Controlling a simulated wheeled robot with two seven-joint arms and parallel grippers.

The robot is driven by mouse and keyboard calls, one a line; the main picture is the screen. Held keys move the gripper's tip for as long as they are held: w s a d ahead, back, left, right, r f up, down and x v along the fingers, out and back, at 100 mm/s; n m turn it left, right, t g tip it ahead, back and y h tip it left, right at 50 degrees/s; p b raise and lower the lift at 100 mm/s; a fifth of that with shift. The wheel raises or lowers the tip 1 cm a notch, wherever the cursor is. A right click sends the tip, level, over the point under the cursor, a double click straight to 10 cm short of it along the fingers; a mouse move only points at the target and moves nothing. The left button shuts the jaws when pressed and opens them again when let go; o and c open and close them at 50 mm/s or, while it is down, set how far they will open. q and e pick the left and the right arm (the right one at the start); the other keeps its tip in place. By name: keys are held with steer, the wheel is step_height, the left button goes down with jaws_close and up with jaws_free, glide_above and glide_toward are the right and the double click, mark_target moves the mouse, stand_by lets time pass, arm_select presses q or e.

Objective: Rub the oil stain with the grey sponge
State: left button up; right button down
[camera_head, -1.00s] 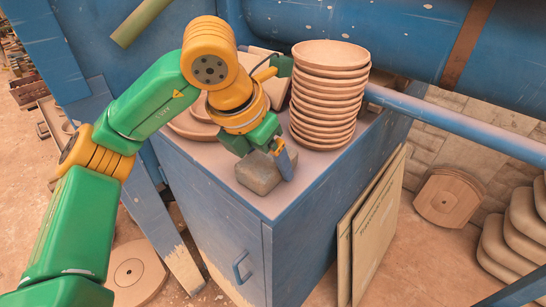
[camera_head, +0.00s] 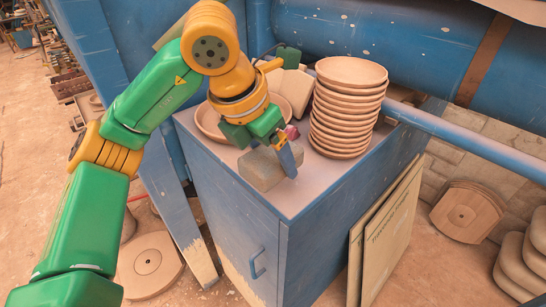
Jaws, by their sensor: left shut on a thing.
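The grey sponge (camera_head: 260,172) is a block on the front part of the blue cabinet's pale top. My left gripper (camera_head: 284,150) comes down over it and is shut on it, with a blue finger along its right side. The sponge's underside is low, at or close to the surface; exact contact is hard to tell. I cannot make out an oil stain; it may be hidden under the sponge or the gripper. My right gripper is not in view.
A tall stack of round tan plates (camera_head: 347,108) stands right of the gripper. A shallow round dish (camera_head: 208,122) and pale blocks lie behind it. A small pink thing (camera_head: 292,132) shows beside the gripper. Panels (camera_head: 388,235) lean against the cabinet (camera_head: 235,235). A blue pipe passes right.

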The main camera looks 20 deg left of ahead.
arm_select(q)
steer(key=v, duration=0.1)
steer(key=p+v, duration=0.2)
steer(key=shift+w, duration=0.3)
steer(key=shift+d+r, duration=0.1)
steer(key=shift+r, duration=0.2)
steer(key=shift+w, duration=0.1)
